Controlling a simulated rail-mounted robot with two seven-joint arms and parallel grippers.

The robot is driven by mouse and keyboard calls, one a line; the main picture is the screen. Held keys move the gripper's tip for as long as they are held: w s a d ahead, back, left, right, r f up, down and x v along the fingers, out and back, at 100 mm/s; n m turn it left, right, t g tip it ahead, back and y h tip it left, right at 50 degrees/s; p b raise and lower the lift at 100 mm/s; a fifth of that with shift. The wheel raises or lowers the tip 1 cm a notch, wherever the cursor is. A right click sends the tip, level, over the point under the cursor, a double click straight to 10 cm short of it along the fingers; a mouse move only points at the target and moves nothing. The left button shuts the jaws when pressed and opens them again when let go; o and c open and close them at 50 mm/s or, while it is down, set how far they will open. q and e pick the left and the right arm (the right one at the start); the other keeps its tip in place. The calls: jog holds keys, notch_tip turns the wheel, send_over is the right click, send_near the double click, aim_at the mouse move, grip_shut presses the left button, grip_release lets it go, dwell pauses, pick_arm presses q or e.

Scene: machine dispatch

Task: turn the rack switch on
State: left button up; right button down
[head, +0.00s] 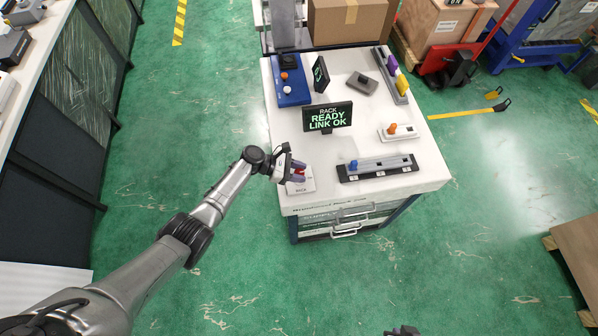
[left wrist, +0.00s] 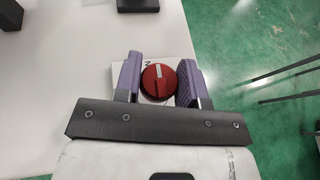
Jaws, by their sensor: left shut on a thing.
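The rack switch is a red round knob (left wrist: 158,81) on a pale base plate labelled RACK (head: 301,187), at the front left corner of the white cabinet top. A white mark on the knob points roughly up in the left wrist view. My left gripper (head: 297,174) is at the knob, shut on it, with one purple finger on each side; it also shows in the left wrist view (left wrist: 158,82). A dark part at the bottom edge of the head view may be my right gripper (head: 403,331).
The cabinet top (head: 362,118) also holds a blue control box (head: 290,88), a slider panel with a blue knob (head: 377,167), a small orange-knob panel (head: 398,132) and a grey box (head: 362,83). A cardboard box (head: 350,20) stands behind. The green floor around is mostly clear.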

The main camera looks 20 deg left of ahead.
pick_arm(q)
jog(key=o, duration=0.9)
jog(key=v, duration=1.3)
jog(key=shift+s+a+r+p, duration=0.15)
jog(key=shift+a+p, duration=0.15)
jog(key=shift+a, duration=0.05)
